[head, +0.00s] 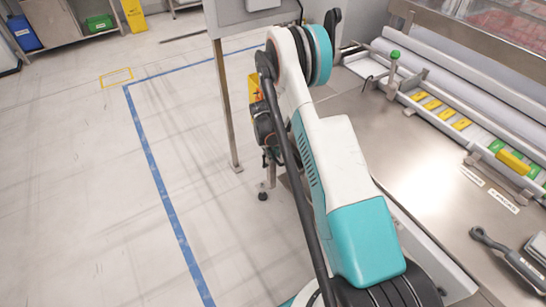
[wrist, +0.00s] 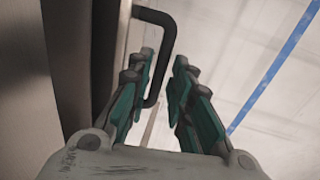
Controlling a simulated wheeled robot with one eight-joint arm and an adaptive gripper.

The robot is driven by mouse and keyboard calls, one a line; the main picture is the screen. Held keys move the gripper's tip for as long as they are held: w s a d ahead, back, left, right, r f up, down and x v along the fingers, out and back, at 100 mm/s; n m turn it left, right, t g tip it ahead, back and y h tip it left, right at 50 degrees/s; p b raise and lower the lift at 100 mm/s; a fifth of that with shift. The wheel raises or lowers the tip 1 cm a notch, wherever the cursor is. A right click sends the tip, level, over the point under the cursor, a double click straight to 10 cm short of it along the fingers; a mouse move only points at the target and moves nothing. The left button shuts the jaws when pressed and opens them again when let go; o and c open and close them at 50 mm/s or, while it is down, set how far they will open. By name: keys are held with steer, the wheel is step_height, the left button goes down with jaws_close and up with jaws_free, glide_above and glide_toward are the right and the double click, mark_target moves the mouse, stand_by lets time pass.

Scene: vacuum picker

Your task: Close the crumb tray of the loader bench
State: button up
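In the wrist view my gripper (wrist: 164,62) is open, with a gap between its green-padded fingers. A black U-shaped handle (wrist: 168,45) stands out from a pale panel edge (wrist: 124,30) at the left. Its outer bar runs down into the gap between the fingers, nearer the left one; I cannot tell whether they touch. The panel seems to be the crumb tray's front, but how far it is open does not show. In the head view the loader bench (head: 405,150) is at the right. My arm hides the handle, the tray and most of my gripper there.
A metal post (head: 226,105) stands just left of my arm. Rollers (head: 455,75), a green-knobbed lever (head: 393,62) and a grey-handled tool (head: 505,255) are on the bench.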

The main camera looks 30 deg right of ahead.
steer(key=shift+d+f, duration=0.1)
steer(key=shift+f, duration=0.3)
steer(key=shift+c, duration=0.4)
jaws_close()
steer(key=shift+d, duration=1.15)
steer(key=shift+o, duration=0.4)
jaws_free()
steer(key=shift+d, duration=0.15)
step_height(320, 180, up, 12)
steer(key=a, duration=0.2)
steer(key=shift+a, duration=0.15)
